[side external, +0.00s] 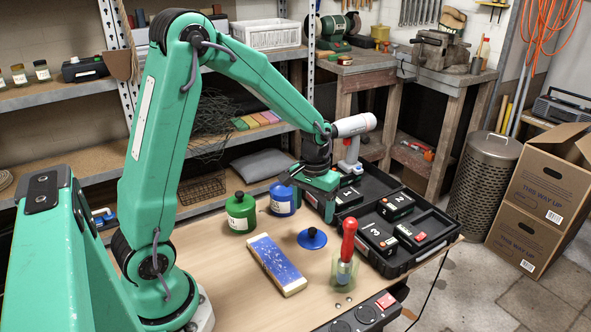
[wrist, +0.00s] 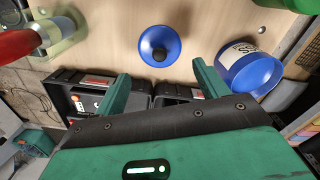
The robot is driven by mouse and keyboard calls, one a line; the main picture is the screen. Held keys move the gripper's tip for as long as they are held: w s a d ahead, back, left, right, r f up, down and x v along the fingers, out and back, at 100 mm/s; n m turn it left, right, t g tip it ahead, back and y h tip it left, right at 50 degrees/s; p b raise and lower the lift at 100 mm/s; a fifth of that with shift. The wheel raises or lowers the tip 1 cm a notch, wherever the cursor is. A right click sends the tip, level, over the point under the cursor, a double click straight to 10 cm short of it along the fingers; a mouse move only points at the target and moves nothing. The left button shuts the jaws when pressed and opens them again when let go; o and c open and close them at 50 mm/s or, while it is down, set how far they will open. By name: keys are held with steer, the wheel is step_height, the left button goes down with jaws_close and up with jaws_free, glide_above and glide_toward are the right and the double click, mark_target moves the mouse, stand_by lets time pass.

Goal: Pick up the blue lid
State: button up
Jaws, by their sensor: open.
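The blue lid (side external: 312,239) lies flat on the wooden table, a round disc with a dark knob on top. It also shows in the wrist view (wrist: 159,46), beyond my fingertips and roughly centred between them. My gripper (side external: 312,197) is above the table, behind and above the lid in the side view, apart from it. Its two green fingers (wrist: 160,76) are spread with nothing between them. A blue pot (side external: 283,200) with a white label stands behind the lid, partly covered by my gripper in the side view; it also shows in the wrist view (wrist: 252,72).
A green lidded pot (side external: 240,213) stands left of the blue pot. An open black case (side external: 400,245) fills the right side.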

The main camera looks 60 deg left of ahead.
mark_target(312, 230)
steer(key=shift+f, duration=1.35)
steer(key=shift+f, duration=2.6)
steer(key=shift+c, duration=0.2)
steer(key=c, duration=1.1)
steer(key=shift+c, duration=0.3)
